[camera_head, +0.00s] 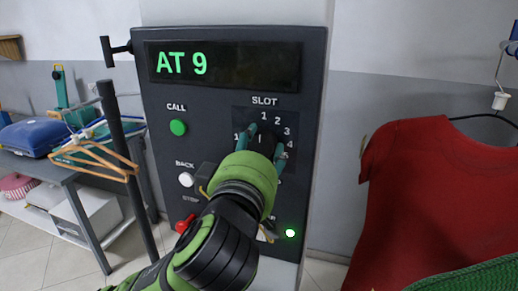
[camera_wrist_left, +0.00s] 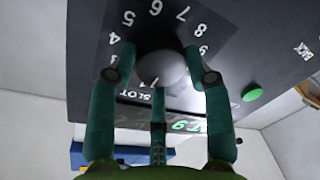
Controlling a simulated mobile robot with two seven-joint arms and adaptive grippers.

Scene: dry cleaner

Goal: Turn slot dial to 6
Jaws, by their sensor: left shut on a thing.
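The black control panel (camera_head: 160,125) has a dark display (camera_head: 225,65) reading "AT 9" in green. The slot dial (camera_head: 266,141) is a dark round knob ringed by printed numbers under the word SLOT. My left gripper (camera_head: 262,146) covers much of it in the head view. In the left wrist view the dial (camera_wrist_left: 162,68) sits between the teal fingers of the gripper (camera_wrist_left: 160,75), which is shut on it. Numbers 3 to 9 show around it there. The dial's pointer cannot be made out. My right gripper is not in view.
The panel also carries a green CALL button (camera_head: 178,127), a white BACK button (camera_head: 186,180), a red control (camera_head: 185,224) and a lit green lamp (camera_head: 290,233). A red shirt (camera_head: 430,190) hangs at right. A shelf with hangers (camera_head: 95,160) stands at left.

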